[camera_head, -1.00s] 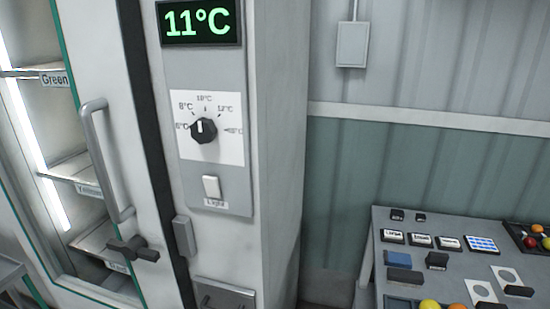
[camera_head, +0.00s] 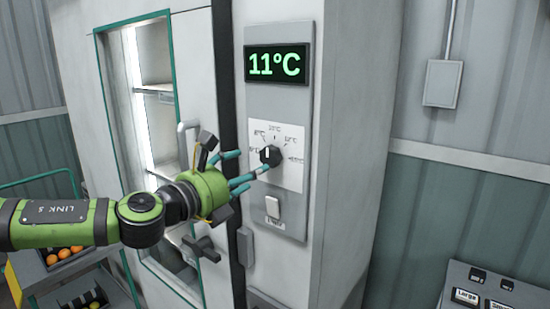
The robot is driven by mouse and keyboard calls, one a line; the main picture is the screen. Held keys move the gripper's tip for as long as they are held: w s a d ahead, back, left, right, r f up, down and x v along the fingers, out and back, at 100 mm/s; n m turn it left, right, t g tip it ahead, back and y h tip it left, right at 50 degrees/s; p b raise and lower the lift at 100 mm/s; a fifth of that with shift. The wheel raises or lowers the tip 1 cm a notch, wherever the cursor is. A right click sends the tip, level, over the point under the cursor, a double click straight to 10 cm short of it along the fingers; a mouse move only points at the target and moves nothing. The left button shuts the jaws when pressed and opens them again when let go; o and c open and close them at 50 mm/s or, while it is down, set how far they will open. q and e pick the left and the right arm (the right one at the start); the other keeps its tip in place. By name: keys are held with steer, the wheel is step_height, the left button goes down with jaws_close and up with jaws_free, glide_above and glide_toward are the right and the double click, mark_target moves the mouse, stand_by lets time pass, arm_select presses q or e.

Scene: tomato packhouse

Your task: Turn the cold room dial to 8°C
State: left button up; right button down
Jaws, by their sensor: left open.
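The cold room dial (camera_head: 270,156) is a black knob on a white scale plate (camera_head: 290,172) on the grey control panel. Its white pointer mark points roughly up. The green display (camera_head: 277,65) above it reads 11°C. My left gripper (camera_head: 246,172), on the green arm coming in from the left, is open. Its teal fingers point at the dial, and the lower fingertip lies close to the dial's lower left side. I cannot tell whether it touches. My right gripper is not in view.
A light switch (camera_head: 272,207) sits below the dial. The cold room door has a vertical handle (camera_head: 183,145) and a dark latch (camera_head: 201,249), both near my left arm. A sorting bench (camera_head: 470,282) stands at the lower right.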

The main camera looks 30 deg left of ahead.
mark_target(267, 156)
arm_select(q)
steer(key=shift+w+r+m+p, duration=0.25)
steer(key=shift+w+p, duration=0.35)
steer(key=shift+p, duration=0.05)
steer(key=shift+w+r+m+p, duration=0.2)
steer(key=shift+w+m+p, duration=0.05)
steer(key=shift+w+p, duration=0.35)
steer(key=shift+w+d, duration=0.1)
steer(key=shift+w, duration=0.6)
steer(key=shift+w+a, duration=0.2)
steer(key=shift+w, duration=0.55)
steer(key=shift+w+d, duration=0.2)
steer(key=shift+w, duration=0.3)
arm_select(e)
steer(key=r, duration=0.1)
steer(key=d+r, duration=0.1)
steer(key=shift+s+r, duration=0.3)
arm_select(q)
steer(key=shift+r, duration=0.1)
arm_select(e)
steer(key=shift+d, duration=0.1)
